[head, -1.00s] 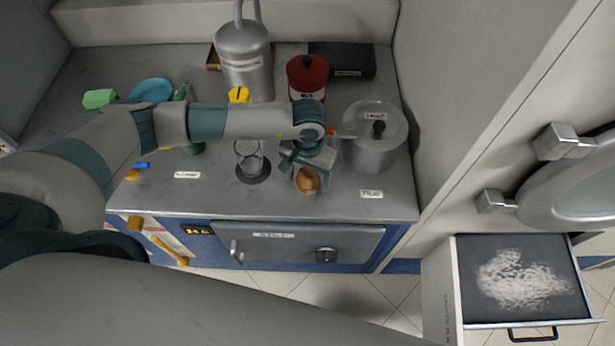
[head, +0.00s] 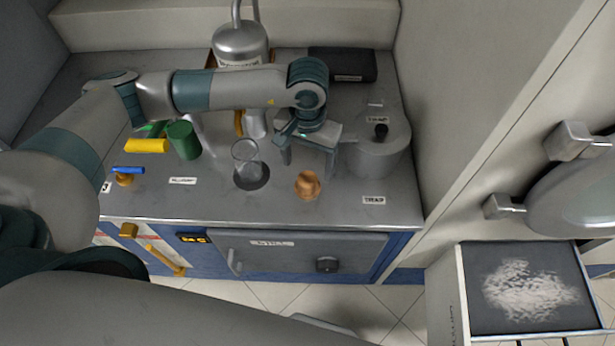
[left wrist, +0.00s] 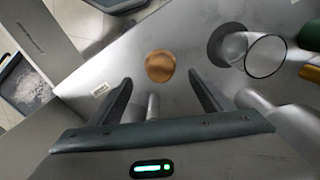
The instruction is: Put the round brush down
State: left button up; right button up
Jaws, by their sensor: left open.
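The round brush (head: 308,184), a tan wooden knob shape, rests on the grey counter (head: 215,205) near its front edge. In the left wrist view it shows as a brown disc (left wrist: 160,66) on the bare metal, just beyond the fingertips. My left gripper (head: 308,160) is open and empty, behind and above the brush and apart from it. Its two spread fingers also show in the left wrist view (left wrist: 160,78). My right gripper is not in view.
A glass beaker (head: 246,163) stands left of the brush. A lidded metal pot (head: 378,155) stands right of it, close to my gripper. A green cylinder (head: 184,141) is further left. An open drawer (head: 527,290) holds white flakes at lower right.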

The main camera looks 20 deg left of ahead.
aim_at(307, 179)
pick_arm(q)
jog(key=shift+r+b, duration=0.35)
jog(key=shift+r, duration=1.15)
jog(key=shift+s+f, duration=0.1)
